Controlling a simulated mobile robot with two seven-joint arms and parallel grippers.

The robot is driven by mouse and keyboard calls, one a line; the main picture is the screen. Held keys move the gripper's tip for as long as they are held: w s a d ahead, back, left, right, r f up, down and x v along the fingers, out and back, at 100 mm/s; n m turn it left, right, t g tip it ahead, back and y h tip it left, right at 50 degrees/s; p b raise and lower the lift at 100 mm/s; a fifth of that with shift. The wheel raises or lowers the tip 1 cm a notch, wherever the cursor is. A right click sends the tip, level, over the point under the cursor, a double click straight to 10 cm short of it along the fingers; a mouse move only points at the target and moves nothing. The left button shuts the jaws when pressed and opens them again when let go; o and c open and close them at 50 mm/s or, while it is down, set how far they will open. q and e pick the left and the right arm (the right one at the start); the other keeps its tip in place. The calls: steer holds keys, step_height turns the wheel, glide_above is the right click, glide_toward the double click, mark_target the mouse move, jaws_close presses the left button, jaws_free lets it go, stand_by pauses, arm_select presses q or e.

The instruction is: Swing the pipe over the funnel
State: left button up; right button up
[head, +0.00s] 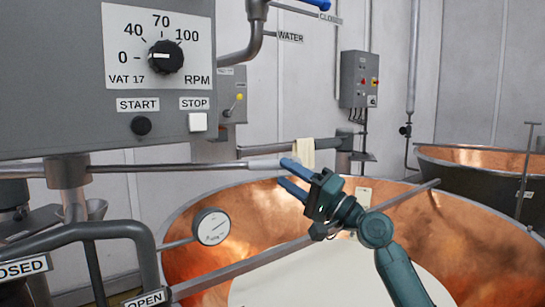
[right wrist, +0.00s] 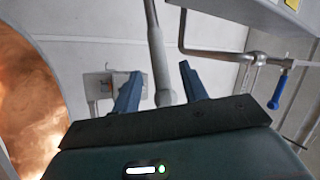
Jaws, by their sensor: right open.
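A thin grey pipe (head: 180,167) runs level across the head view from a fitting on the left. It ends in a lighter sleeve (head: 265,163). A downward-tapering metal piece (head: 75,205) hangs under the fitting. A rounded steel shape (head: 96,208) beside it may be the funnel, but I cannot tell. My right gripper (head: 282,171) is open at the sleeve's end. In the right wrist view a grey bar (right wrist: 157,50), apparently this pipe, passes between the open fingers, with gaps at both sides. My left gripper is not in view.
A control box (head: 45,75) with a dial overhangs the pipe at upper left. A copper vat (head: 190,260) with a gauge (head: 211,227) lies below. A grey bar (head: 250,267) crosses the vat.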

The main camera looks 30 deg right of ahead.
mark_target(278, 169)
steer(key=p+x, duration=0.1)
steer(key=x, duration=0.4)
jaws_close()
stand_by(0.4)
